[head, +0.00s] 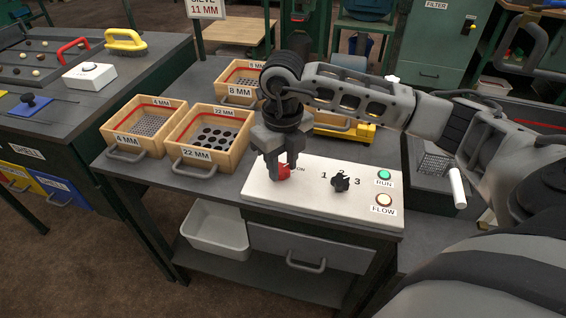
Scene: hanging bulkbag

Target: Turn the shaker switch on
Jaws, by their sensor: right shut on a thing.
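The shaker control panel (318,202) is a white plate on the grey bench. A red switch (284,172) stands at its left, with the word ON beside it. My right gripper (280,174) points down over the panel and is shut on the red switch, hiding part of it. A black knob (340,182) marked 1, 2, 3 sits in the middle of the panel. A green RUN button (384,174) and a pale FLOW button (384,199) are at its right. My left gripper is not in view.
Wooden sieve boxes marked 4 MM (141,150), 22 MM (197,154) and 8 MM (240,89) stand left of and behind the panel. My right arm crosses above the bench from the right. A white bin (216,242) sits on the lower shelf.

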